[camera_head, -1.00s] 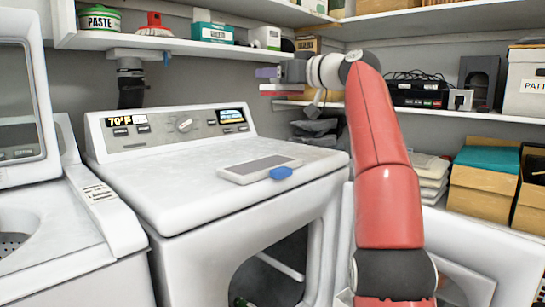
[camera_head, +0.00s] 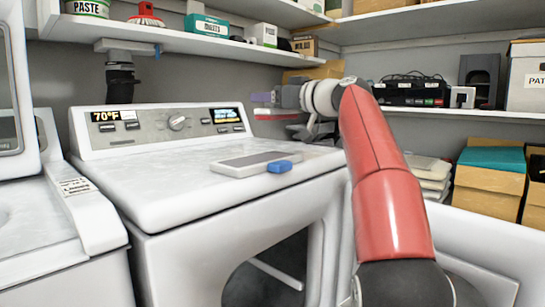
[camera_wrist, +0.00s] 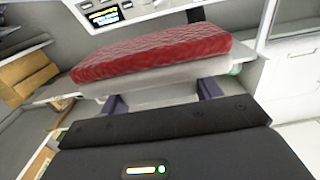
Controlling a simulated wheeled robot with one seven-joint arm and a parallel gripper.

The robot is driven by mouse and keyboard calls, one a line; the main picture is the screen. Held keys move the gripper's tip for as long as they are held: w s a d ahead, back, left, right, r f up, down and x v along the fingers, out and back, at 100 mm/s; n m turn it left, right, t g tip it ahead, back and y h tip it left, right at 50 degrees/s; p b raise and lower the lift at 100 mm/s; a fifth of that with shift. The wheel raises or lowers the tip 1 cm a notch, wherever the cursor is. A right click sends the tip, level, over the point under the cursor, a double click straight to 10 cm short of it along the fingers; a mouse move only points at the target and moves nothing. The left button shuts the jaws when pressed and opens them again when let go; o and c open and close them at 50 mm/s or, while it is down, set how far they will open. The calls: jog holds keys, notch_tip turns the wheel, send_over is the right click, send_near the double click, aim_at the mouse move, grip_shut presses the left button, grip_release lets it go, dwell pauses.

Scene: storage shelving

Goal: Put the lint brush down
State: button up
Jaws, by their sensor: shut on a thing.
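The lint brush shows in the wrist view as a red textured pad (camera_wrist: 155,50) on a pale base, close in front of my gripper (camera_wrist: 162,98). Its two dark purple fingers are at the brush's near side, and the gripper is shut on it. In the head view my gripper (camera_head: 265,98) is small and far off, above the back right part of the white dryer (camera_head: 150,200). The red edge of the brush (camera_head: 276,113) shows just below the fingers. The brush is held in the air; its grip point is mostly hidden.
A flat grey-and-white object (camera_head: 245,164) with a blue block (camera_head: 279,166) lies on the dryer top. The rest of the top is largely clear. A control panel (camera_head: 165,121) rises at its back. Shelves with boxes (camera_head: 207,24) hang above. Cardboard boxes (camera_head: 487,190) stand right.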

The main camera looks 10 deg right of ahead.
notch_tip(320, 180, down, 9)
jog(key=b, duration=0.3)
jog(key=shift+b, duration=0.3)
jog(key=shift+f, duration=0.25)
jog(key=o, duration=1.1)
jog(key=shift+r, duration=0.1)
jog(key=shift+o, duration=0.2)
